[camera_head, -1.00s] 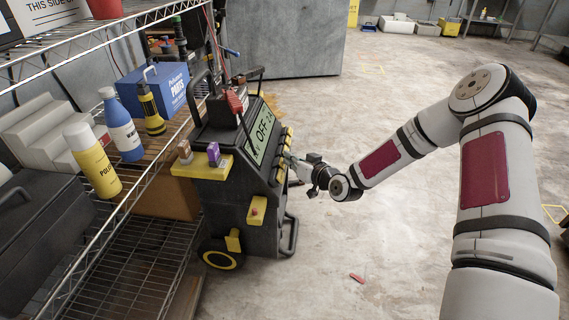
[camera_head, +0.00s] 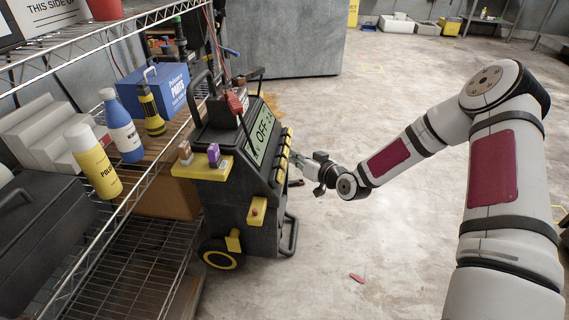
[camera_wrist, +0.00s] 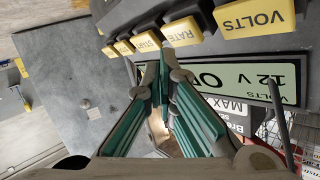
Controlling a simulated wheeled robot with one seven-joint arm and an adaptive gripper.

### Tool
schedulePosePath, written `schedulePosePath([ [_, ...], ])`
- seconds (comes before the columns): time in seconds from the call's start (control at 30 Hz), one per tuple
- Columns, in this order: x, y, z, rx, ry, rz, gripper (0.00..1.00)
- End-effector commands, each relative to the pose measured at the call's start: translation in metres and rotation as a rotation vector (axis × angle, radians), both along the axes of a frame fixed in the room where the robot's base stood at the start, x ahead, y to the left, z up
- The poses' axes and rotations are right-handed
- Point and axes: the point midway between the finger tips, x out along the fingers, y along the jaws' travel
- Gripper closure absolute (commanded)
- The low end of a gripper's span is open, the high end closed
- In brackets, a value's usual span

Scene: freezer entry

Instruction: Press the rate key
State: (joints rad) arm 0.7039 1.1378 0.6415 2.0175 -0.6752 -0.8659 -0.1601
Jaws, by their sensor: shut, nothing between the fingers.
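The yellow RATE key (camera_wrist: 183,32) is on the panel in the wrist view, between the VOLTS key (camera_wrist: 255,16) and the START key (camera_wrist: 148,42). The black wheeled charger (camera_head: 240,180) carries this panel. Its row of yellow keys (camera_head: 283,155) shows on its right side in the head view. My gripper (camera_wrist: 164,62) is shut and empty, its fingertips just below the RATE and START keys in the picture. In the head view my gripper (camera_head: 296,158) is close to the key row, and a small gap appears between them. The exact distance to the keys is unclear.
The charger's display (camera_head: 262,137) reads OFF, and it also shows beside the fingers in the wrist view (camera_wrist: 230,80). A wire shelf (camera_head: 125,215) with bottles and a blue box (camera_head: 155,88) stands at the left. The floor right of the charger is mostly clear.

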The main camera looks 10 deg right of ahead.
Motion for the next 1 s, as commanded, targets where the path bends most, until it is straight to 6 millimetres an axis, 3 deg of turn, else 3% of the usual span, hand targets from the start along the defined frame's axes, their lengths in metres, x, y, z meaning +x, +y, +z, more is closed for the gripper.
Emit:
schedulePosePath([
  [0.5,-0.011,-0.035,0.024,0.0,-0.001,-0.001,1.0],
  [1.0,-0.012,-0.037,0.024,0.0,0.0,0.0,1.0],
])
